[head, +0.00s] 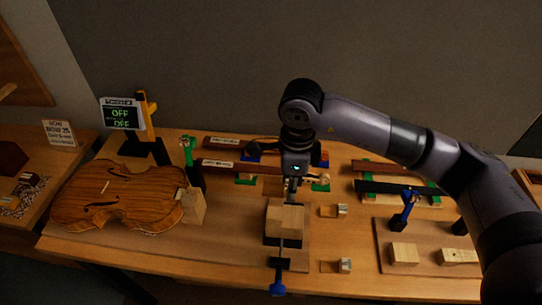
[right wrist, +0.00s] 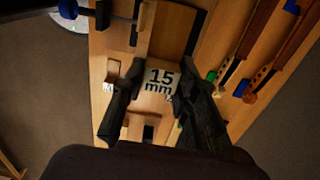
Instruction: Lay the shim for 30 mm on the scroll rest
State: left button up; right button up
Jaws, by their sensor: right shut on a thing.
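My right gripper (head: 291,192) comes down over the middle of the bench in the head view. In the right wrist view, its two dark fingers (right wrist: 163,80) are shut on a pale wooden block marked "15 mm" (right wrist: 160,78). In the head view a pale wooden block (head: 285,217) shows directly below the gripper, over a dark support (head: 284,241) with a clamp and a blue handle (head: 278,287). I cannot tell whether the held block touches the support. No "30 mm" mark is readable. My left gripper is not in view.
A violin body (head: 118,195) lies at left, beside a wooden block (head: 193,206). More blocks (head: 404,253) rest on a board at right. Dark fingerboards (head: 400,188) lie behind. A display reads "OFF" (head: 121,114).

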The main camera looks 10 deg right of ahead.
aim_at(292, 216)
jog(key=shift+s+d+f, duration=0.2)
jog(key=shift+s, duration=0.1)
jog(key=shift+d+f, duration=0.1)
jog(key=shift+f, duration=0.1)
jog(key=shift+d+f+b, duration=0.1)
jog(key=shift+f+b, duration=0.1)
jog(key=shift+b, duration=0.25)
jog(key=shift+f+b, duration=0.65)
jog(key=shift+b, duration=0.05)
notch_tip(292, 216, down, 7)
jog(key=b, duration=0.8)
jog(key=shift+f+b, duration=0.1)
jog(key=shift+b, duration=0.2)
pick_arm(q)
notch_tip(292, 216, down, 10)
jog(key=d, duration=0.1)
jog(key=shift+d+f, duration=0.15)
